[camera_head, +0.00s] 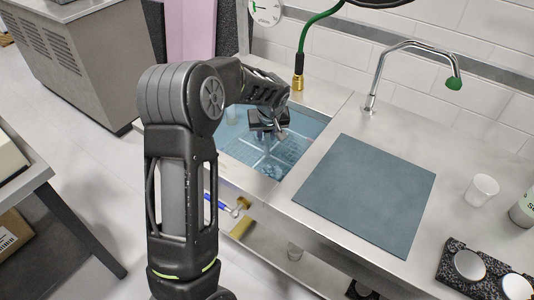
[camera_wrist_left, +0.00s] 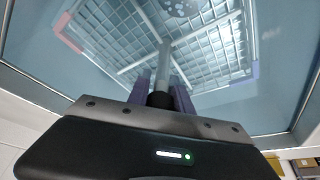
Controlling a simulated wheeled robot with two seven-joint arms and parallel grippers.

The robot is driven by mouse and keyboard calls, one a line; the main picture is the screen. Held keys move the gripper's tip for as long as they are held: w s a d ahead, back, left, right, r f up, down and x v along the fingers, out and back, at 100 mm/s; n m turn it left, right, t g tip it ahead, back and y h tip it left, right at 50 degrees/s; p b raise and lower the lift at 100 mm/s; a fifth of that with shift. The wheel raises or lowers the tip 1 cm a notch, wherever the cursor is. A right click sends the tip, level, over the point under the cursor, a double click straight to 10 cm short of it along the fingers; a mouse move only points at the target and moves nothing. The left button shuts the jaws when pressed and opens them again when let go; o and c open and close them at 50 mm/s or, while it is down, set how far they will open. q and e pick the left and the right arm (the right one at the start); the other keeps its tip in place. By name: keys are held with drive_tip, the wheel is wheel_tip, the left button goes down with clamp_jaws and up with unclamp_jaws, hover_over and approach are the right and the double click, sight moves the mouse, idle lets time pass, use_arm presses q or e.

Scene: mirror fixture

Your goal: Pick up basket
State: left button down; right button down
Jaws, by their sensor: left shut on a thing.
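The basket (camera_head: 272,160) is a pale wire-grid tray, seen partly inside the sink basin (camera_head: 308,124), with my left arm covering some of it. In the left wrist view its grid (camera_wrist_left: 110,45) fills the upper middle, with a red corner piece on the left and a bluish one on the right. A thin grey post (camera_wrist_left: 163,60) rises from its middle. My left gripper (camera_head: 266,135) reaches down into the basin and is shut on this post; its purple fingers (camera_wrist_left: 162,92) sit either side of it. I cannot tell whether the basket touches the basin floor. My right gripper is not in view.
A blue-grey mat (camera_head: 368,195) lies on the steel counter right of the sink. A curved faucet (camera_head: 400,48) and a green hose (camera_head: 308,30) stand behind. A white cup (camera_head: 481,190) and a dark speckled holder (camera_head: 462,285) are at the right.

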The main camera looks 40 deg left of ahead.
use_arm(q)
drive_tip(key=shift+w+r, duration=0.1)
drive_tip(key=shift+r, duration=0.15)
drive_tip(key=shift+r, duration=0.25)
wheel_tip(320, 180, up, 17)
drive_tip(key=shift+p, duration=0.4)
drive_tip(key=shift+r, duration=0.1)
drive_tip(key=shift+a, duration=0.1)
idle(0.5)
